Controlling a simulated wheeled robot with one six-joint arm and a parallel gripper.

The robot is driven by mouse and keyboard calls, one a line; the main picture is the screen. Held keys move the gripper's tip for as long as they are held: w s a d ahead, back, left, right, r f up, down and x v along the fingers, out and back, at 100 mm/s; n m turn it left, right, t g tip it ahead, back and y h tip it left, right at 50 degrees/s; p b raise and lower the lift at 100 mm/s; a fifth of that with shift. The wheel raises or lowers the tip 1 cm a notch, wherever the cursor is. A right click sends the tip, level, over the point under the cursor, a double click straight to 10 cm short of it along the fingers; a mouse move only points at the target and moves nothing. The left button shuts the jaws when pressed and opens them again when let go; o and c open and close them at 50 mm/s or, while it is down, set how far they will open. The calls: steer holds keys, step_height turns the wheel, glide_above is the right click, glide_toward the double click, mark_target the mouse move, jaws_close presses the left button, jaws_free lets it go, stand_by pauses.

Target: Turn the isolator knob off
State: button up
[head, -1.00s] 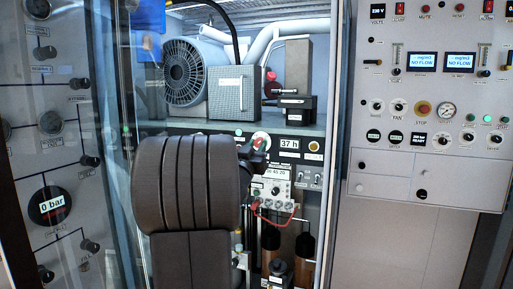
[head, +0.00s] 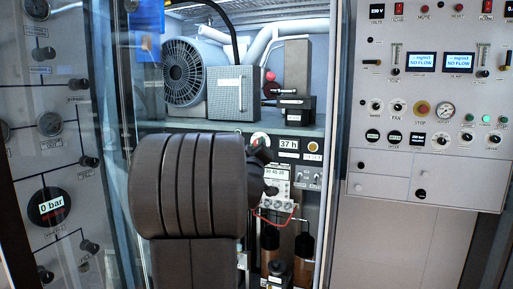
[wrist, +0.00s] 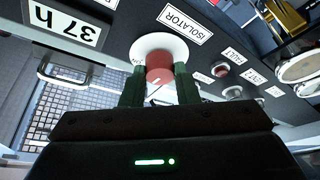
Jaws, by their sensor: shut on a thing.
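The isolator knob is a red round knob (wrist: 159,68) on a white disc (wrist: 151,44), beside a label reading ISOLATOR (wrist: 183,24) in the wrist view. My gripper (wrist: 159,82) has one dark green finger on each side of the knob and is shut on it. In the head view the white disc (head: 261,139) shows just above my gripper (head: 262,156). There the red knob is hidden behind the gripper and the fingertips are hard to make out.
A panel with a 37 h display (head: 289,143) is just right of the knob. Below are a white module (head: 277,182), a red cable (head: 275,217) and brown cylinders (head: 303,255). A grey fan unit (head: 190,73) stands above. A glass door (head: 110,150) is at the left.

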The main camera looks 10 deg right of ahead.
steer(key=n+g+y, duration=0.1)
steer(key=n, duration=0.3)
steer(key=n+y+b, duration=0.1)
steer(key=n, duration=0.2)
steer(key=n+g+y, duration=0.1)
steer(key=n, duration=0.3)
steer(key=shift+s+d+r+n+g+y, duration=0.1)
steer(key=shift+r+n+g+y, duration=0.1)
steer(key=shift+n+g+y, duration=0.1)
stand_by(0.3)
steer(key=o, duration=1)
steer(key=shift+c, duration=0.2)
steer(key=b+v, duration=0.1)
steer(key=v, duration=1.3)
steer(key=shift+d, duration=0.1)
